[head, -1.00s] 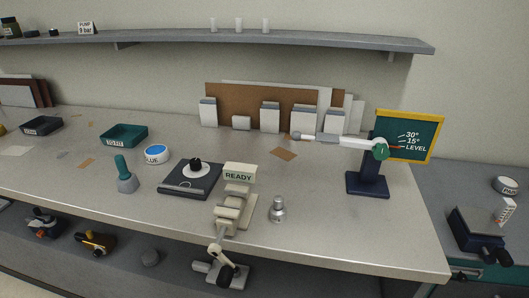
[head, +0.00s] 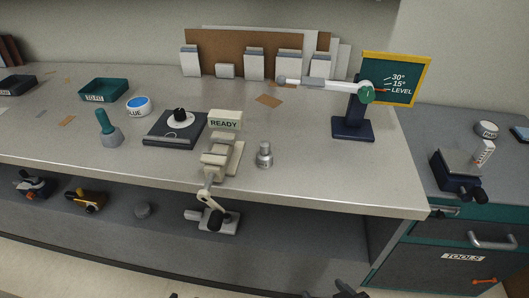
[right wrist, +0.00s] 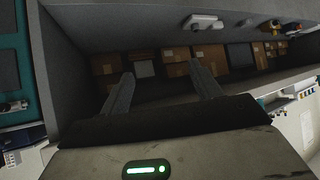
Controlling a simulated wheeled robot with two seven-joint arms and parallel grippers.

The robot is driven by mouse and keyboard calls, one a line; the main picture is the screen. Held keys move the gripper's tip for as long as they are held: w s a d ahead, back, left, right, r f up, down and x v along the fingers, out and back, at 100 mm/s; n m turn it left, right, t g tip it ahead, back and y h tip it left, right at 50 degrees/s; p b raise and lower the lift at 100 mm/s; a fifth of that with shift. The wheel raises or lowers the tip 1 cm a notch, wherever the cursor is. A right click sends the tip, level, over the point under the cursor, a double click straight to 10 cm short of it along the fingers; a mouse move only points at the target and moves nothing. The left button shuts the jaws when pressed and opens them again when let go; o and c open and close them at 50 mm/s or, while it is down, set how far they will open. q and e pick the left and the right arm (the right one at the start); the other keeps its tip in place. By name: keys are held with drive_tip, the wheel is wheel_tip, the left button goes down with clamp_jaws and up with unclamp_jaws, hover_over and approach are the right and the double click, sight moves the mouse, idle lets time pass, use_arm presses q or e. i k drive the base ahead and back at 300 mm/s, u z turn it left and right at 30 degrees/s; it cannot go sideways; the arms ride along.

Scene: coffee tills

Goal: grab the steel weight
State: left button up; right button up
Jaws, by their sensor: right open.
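The steel weight (head: 264,155) is a small shiny metal cylinder with a narrower knob on top. It stands upright on the grey workbench (head: 325,178), right of the cream READY device (head: 222,150) in the head view. My right gripper (head: 345,290) shows only as dark tips at the bottom edge of the head view, well below and apart from the weight. In the right wrist view its two fingers (right wrist: 163,85) are spread with nothing between them. The weight is not visible in that view. My left gripper is not identifiable.
A dark stand with a white arm (head: 352,128) and the green angle board (head: 394,80) are right of the weight. A black plate with a dial (head: 160,133) lies left. Bench space right of the weight is clear. Cardboard boxes (right wrist: 176,70) show in the right wrist view.

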sight(264, 156)
drive_tip(key=z, duration=0.1)
drive_tip(key=k, duration=1)
drive_tip(key=u, duration=1.15)
drive_tip(key=i, duration=0.9)
drive_tip(key=z, duration=0.65)
drive_tip(key=i, duration=0.45)
drive_tip(key=z, duration=0.4)
